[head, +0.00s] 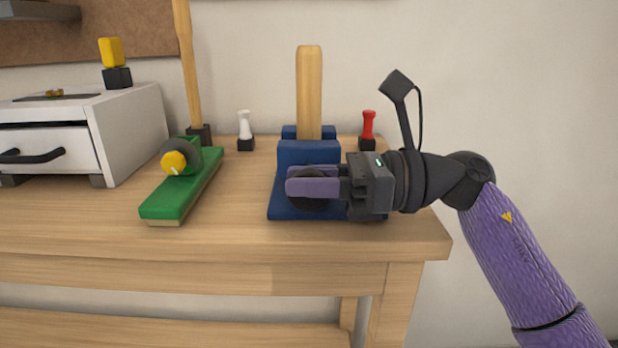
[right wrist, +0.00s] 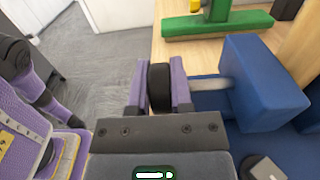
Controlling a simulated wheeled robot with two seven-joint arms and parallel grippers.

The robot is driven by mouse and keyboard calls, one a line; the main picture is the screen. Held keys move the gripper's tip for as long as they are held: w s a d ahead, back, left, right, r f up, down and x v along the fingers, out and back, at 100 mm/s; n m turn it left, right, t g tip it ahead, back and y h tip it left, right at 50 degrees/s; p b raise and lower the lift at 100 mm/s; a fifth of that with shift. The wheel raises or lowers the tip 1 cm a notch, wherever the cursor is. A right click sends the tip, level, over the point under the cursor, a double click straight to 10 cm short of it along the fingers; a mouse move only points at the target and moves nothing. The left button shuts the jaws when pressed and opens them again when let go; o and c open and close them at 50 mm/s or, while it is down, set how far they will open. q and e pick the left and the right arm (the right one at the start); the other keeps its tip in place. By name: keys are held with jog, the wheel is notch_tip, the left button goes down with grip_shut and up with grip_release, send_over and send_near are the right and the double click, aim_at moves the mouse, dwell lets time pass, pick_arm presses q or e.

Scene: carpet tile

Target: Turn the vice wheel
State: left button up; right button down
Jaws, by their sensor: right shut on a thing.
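The blue vice (head: 309,153) stands on the workbench with an upright wooden piece (head: 309,92) in its jaws. Its black wheel (head: 308,205) is on the front, partly hidden by a purple finger. In the right wrist view the wheel (right wrist: 159,88) sits edge-on at the end of a pale shaft (right wrist: 209,85) from the vice's blue block (right wrist: 265,85). My right gripper (head: 300,187) comes in from the right and is shut on the wheel, with one finger on each side in the right wrist view (right wrist: 160,72). My left gripper is not in view.
A green tool (head: 180,192) with a yellow knob lies left of the vice. A white drawer box (head: 125,135) stands at the far left. Behind are a white-topped piece (head: 245,127) and a red-topped piece (head: 368,126). The bench's right edge is near my right wrist.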

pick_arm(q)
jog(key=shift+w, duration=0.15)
pick_arm(e)
jog(key=shift+r+h+p, duration=0.3)
jog(key=shift+h+p, duration=0.2)
jog(key=shift+p, duration=0.45)
jog(key=h+p, duration=0.1)
jog(key=p, duration=0.1)
jog(key=h+p, duration=0.2)
jog(key=p, duration=0.1)
jog(key=shift+a+h, duration=0.25)
jog(key=shift+h, duration=0.05)
jog(key=h+p, duration=0.2)
jog(key=p, duration=0.1)
jog(key=shift+a+f, duration=0.1)
jog(key=shift+f, duration=0.15)
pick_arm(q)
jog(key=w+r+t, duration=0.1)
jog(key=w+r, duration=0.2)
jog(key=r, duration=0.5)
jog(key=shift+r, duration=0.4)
pick_arm(e)
jog(key=shift+f, duration=0.1)
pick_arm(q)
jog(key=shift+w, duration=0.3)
pick_arm(e)
jog(key=shift+f+h, duration=0.1)
jog(key=shift+h, duration=0.2)
